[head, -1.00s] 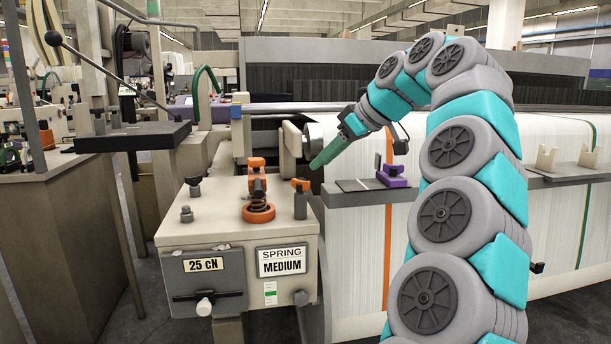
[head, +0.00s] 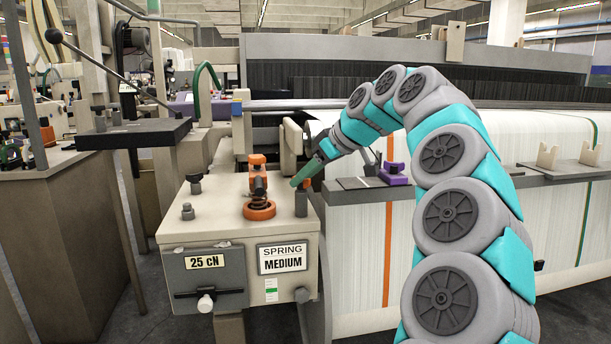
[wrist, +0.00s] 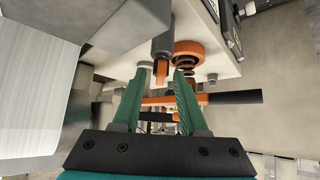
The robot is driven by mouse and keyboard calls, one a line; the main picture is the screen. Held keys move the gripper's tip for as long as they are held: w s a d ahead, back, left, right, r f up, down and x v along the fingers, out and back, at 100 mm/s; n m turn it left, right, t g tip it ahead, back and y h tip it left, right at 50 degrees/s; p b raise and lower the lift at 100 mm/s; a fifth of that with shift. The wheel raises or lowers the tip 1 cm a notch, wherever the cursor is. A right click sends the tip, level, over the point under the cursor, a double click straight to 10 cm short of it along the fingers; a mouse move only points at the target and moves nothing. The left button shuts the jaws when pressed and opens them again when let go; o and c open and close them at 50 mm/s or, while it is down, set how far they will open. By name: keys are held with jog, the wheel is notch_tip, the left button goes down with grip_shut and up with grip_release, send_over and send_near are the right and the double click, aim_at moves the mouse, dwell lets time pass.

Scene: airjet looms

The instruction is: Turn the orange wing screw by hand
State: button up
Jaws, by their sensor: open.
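The orange wing screw (wrist: 161,72) shows in the wrist view on the end of a dark grey post (wrist: 163,38). In the head view the post (head: 301,204) stands upright at the right of the beige box top, and my gripper mostly hides the wing on it. My gripper (head: 298,182) reaches the post's top from the upper right, tilted down. In the wrist view my two green fingers (wrist: 160,70) are open, with the wing showing between their tips, apart from both. Whether the tips are level with the wing is hard to tell.
The beige box (head: 230,222) carries an orange ring with a spring (head: 259,210), an orange-topped part (head: 257,161) and dark knobs (head: 188,212). A dark rod with an orange part (wrist: 235,97) crosses beyond my fingers. A purple clamp (head: 393,174) sits on the rail to the right.

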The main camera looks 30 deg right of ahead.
grip_shut()
jog(key=shift+f, duration=0.1)
dwell(0.5)
